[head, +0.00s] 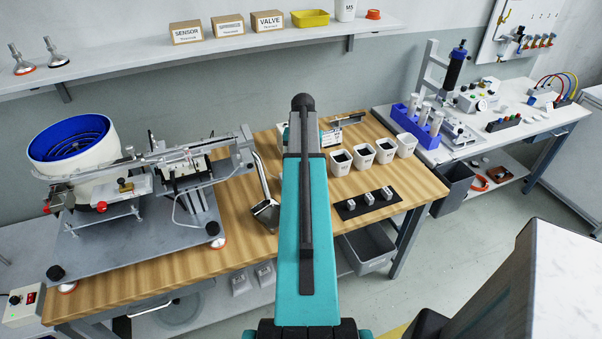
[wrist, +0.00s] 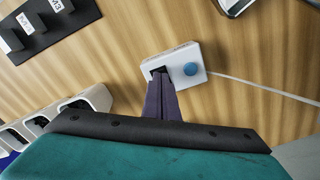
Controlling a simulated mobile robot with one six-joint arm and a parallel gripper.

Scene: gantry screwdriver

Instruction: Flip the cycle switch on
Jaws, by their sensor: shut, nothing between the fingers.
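A small white box (wrist: 187,55) with a round blue button (wrist: 190,69) lies on the wooden table in the wrist view. A small dark part (wrist: 158,71), perhaps the cycle switch, shows at its left end, mostly covered by my fingertips. My gripper (wrist: 159,78) is shut and empty, its tips at or just over that dark part. I cannot tell whether they touch it or which way a lever there lies.
White bins (head: 364,157) and a black strip with metal blocks (head: 367,203) stand right of my arm. A feeder with a blue bowl (head: 70,140) stands left. A white cable (wrist: 262,89) runs right from the box. Bare wood surrounds the box.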

